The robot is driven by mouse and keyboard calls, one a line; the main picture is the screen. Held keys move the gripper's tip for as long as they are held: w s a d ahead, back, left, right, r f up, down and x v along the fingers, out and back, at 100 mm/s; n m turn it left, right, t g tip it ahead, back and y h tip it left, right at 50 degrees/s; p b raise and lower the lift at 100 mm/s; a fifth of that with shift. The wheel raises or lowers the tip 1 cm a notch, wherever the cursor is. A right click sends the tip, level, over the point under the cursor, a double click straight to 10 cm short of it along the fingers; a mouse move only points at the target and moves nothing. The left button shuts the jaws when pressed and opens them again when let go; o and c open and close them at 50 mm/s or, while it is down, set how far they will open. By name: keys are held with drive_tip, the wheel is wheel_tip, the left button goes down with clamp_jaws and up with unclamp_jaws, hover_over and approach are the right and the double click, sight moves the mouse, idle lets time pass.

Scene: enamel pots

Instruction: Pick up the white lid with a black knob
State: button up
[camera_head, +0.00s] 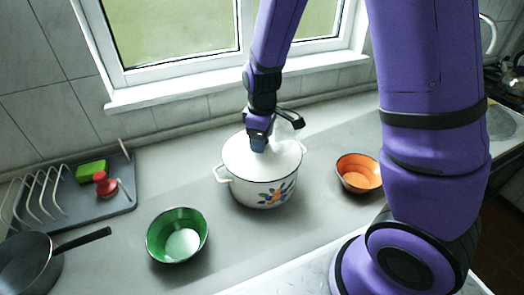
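The white lid (240,158) sits on a white enamel pot (262,192) with a flower print, in the middle of the counter. Its black knob cannot be made out; my gripper covers the middle of the lid. My gripper (260,142) points down over the lid's centre, at or just above its surface. The fingers overlap with the wrist in this view, so I cannot tell whether they are open or shut, or whether they touch the knob.
A green bowl (161,247) stands front left of the pot and an orange bowl (347,177) to its right. A dish rack (112,208) with a green sponge (91,170) and a dark pan (30,262) are at left. The window sill (160,94) runs behind.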

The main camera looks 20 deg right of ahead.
drive_tip(key=shift+f, duration=0.45)
drive_tip(key=c, duration=0.9)
drive_tip(key=shift+r, duration=0.1)
